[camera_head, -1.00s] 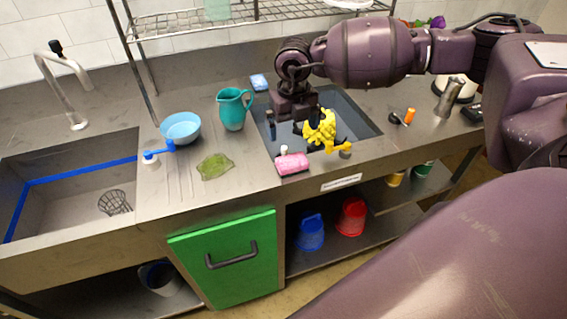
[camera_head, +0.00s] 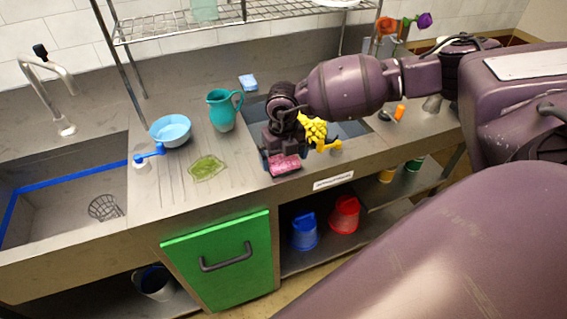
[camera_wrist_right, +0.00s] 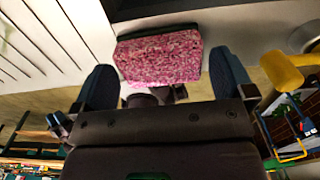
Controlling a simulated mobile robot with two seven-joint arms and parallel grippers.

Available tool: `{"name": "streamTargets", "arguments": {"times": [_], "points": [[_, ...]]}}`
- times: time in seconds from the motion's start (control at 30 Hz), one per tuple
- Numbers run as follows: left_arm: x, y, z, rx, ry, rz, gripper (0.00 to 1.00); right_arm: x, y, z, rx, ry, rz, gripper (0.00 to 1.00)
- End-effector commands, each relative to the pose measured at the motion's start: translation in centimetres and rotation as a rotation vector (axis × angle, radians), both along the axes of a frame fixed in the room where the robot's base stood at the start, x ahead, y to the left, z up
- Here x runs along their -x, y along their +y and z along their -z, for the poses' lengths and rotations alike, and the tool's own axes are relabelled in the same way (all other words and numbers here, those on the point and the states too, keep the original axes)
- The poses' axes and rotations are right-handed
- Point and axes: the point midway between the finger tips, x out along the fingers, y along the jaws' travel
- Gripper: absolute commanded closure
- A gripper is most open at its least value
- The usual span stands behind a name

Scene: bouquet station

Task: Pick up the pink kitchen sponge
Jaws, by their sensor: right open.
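The pink kitchen sponge (camera_head: 284,165) lies at the front edge of the counter, before the sink, with a dark layer on one side. In the right wrist view the sponge (camera_wrist_right: 160,56) shows just beyond and between the two fingers. My right gripper (camera_head: 282,152) is open and right above the sponge in the head view; the wrist view shows its fingertips (camera_wrist_right: 161,76) apart on either side. I cannot tell whether they touch the sponge. My left gripper is not in view.
A green cloth (camera_head: 207,168), a teal jug (camera_head: 222,110) and a blue bowl (camera_head: 170,129) stand or lie to the left.

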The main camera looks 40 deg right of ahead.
Motion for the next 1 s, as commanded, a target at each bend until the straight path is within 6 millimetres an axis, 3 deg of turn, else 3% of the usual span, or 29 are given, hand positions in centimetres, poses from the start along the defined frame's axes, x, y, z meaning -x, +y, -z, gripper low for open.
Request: {"name": "streamTargets", "arguments": {"times": [0.1, 0.33, 0.57, 0.87, 1.0], "points": [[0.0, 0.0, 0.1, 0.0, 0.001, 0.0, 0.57, 0.1, 0.0, 1.2, -0.001, 0.003, 0.0, 0.0], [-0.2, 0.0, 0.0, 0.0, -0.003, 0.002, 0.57, 0.0, 0.0, 1.3, 0.0, 0.001, 0.0, 0.02], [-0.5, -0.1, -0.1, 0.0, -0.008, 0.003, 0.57, 0.0, 0.0, 1.3, 0.0, 0.001, 0.0, 0.37], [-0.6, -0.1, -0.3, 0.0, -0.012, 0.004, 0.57, 0.0, 0.0, 1.0, 0.0, 0.0, 0.0, 0.38], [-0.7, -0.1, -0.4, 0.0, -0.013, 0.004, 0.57, -0.1, 0.0, -0.5, 0.001, -0.003, 0.0, 0.38]]}}
